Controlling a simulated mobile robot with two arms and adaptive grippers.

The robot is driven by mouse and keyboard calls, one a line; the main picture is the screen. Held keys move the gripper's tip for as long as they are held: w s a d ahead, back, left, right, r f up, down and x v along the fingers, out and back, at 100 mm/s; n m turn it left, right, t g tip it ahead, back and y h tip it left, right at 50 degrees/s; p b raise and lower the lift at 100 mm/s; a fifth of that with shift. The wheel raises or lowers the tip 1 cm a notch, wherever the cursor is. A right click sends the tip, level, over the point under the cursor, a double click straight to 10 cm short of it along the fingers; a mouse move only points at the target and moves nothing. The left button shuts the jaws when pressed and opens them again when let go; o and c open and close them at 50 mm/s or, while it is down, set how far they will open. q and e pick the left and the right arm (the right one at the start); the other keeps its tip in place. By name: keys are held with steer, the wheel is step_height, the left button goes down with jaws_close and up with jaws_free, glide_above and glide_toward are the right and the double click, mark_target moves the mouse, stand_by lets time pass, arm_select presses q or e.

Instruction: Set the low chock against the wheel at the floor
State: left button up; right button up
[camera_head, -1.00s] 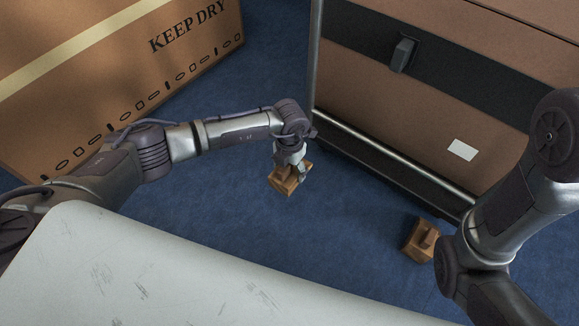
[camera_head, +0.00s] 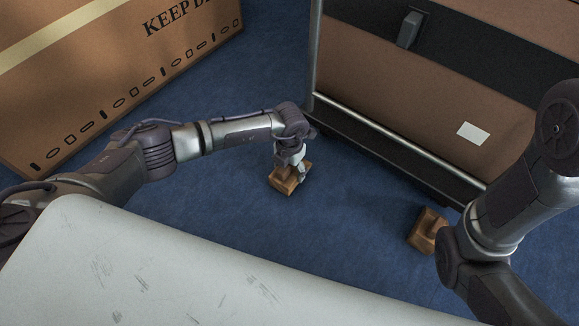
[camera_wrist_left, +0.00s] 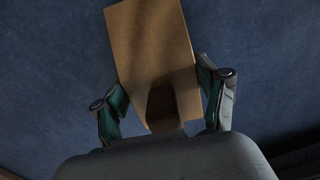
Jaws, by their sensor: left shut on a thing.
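A wooden chock (camera_head: 283,186) with a raised grip block on top is held by my left gripper (camera_head: 291,167), left of the big case's lower corner. In the left wrist view the chock (camera_wrist_left: 152,40) is a tan slab with a darker block between the two fingers of my left gripper (camera_wrist_left: 165,103). The chock is low over the blue floor; I cannot tell whether it touches it. A second wooden chock (camera_head: 427,229) lies on the floor, partly behind my right arm. No wheel shows clearly. My right gripper is out of view.
A large brown case (camera_head: 400,110) with a dark base and metal rail stands at the right. A cardboard box (camera_head: 110,80) with printed letters stands at the left. Blue floor (camera_head: 340,215) is clear between the two chocks.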

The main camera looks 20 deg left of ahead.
arm_select(q)
steer(key=shift+f, duration=0.5)
stand_by(0.5)
steer(key=o, duration=1.4)
step_height(320, 180, up, 12)
